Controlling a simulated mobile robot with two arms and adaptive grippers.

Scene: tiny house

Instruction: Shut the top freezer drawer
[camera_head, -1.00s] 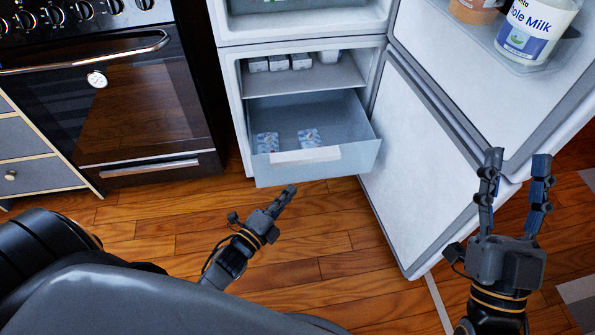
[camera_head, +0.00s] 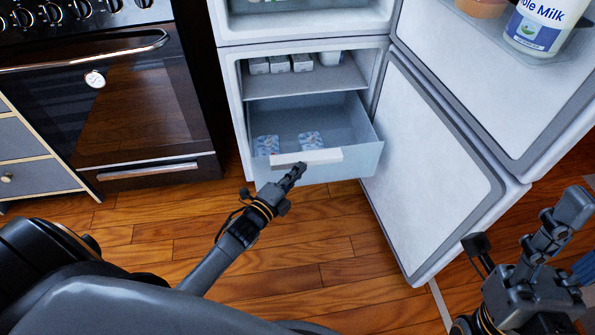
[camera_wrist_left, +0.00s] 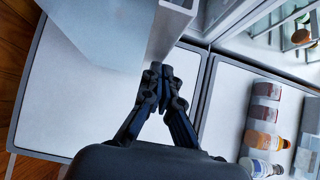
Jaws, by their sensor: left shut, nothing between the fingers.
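The freezer drawer (camera_head: 345,158) is pulled out of the lower fridge compartment, with a white handle strip (camera_head: 325,156) on its front. Patterned blue-and-white packs (camera_head: 311,140) lie inside it. My left gripper (camera_head: 297,169) is shut and empty, its tips at the drawer front by the handle strip; I cannot tell whether they touch. In the left wrist view its closed fingertips (camera_wrist_left: 161,74) are just below the pale drawer front (camera_wrist_left: 105,30) and handle. My right gripper (camera_head: 581,236) is open and empty at the right edge, partly cut off.
The freezer door (camera_head: 425,165) stands open right of the drawer, with the upper fridge door (camera_head: 490,75) open above it. A shelf with several small boxes (camera_head: 280,64) is above the drawer. An oven (camera_head: 130,110) stands left. Wooden floor (camera_head: 310,250) in front is clear.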

